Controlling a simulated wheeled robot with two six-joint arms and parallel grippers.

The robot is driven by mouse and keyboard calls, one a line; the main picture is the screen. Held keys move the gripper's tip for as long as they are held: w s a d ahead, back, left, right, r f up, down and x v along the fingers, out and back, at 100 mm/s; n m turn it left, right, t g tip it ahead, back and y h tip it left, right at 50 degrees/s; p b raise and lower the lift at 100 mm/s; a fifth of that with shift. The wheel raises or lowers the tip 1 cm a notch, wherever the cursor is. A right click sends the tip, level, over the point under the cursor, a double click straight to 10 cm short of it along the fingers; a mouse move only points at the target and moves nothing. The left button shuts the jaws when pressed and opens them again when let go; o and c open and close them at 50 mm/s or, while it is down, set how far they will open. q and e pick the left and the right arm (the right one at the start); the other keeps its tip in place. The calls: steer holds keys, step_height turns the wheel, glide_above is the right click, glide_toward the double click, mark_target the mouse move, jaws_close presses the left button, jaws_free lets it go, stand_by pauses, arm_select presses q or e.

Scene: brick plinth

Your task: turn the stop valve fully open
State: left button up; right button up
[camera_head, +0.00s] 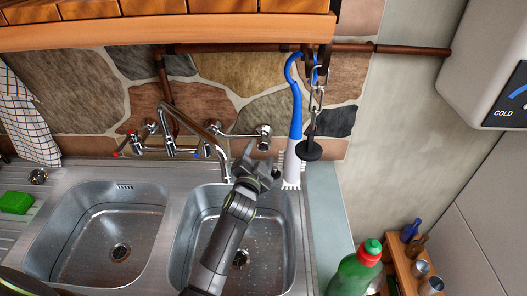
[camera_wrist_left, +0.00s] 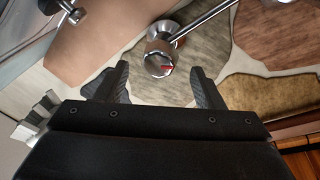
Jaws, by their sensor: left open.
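The stop valve (camera_head: 264,131) is a round chrome fitting on the stone wall, at the right end of a thin chrome rod beside the tap. In the left wrist view the valve (camera_wrist_left: 158,58) shows a round face with a small red mark. My left gripper (camera_head: 258,160) is above the right sink basin, just below the valve in the head view. In the wrist view the open left gripper (camera_wrist_left: 160,75) has one fingertip on each side of the valve's picture. I see no contact, and the gap in depth is unclear. My right gripper is not in view.
A blue-handled brush (camera_head: 295,125) and a plug on a chain (camera_head: 311,150) hang close to the right of my left gripper. The curved tap (camera_head: 205,140) is to its left. A wooden shelf (camera_head: 200,32) overhangs above. A green bottle (camera_head: 357,270) stands at lower right.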

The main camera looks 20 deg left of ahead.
mark_target(262, 149)
arm_select(q)
steer(key=w+b, duration=0.1)
steer(key=w, duration=0.1)
steer(key=w+b, duration=0.1)
steer(key=w, duration=0.1)
steer(key=shift+a+f, duration=0.15)
steer(key=shift+f, duration=0.05)
steer(key=shift+w+r, duration=0.15)
steer(key=shift+w, duration=0.45)
steer(key=c, duration=0.9)
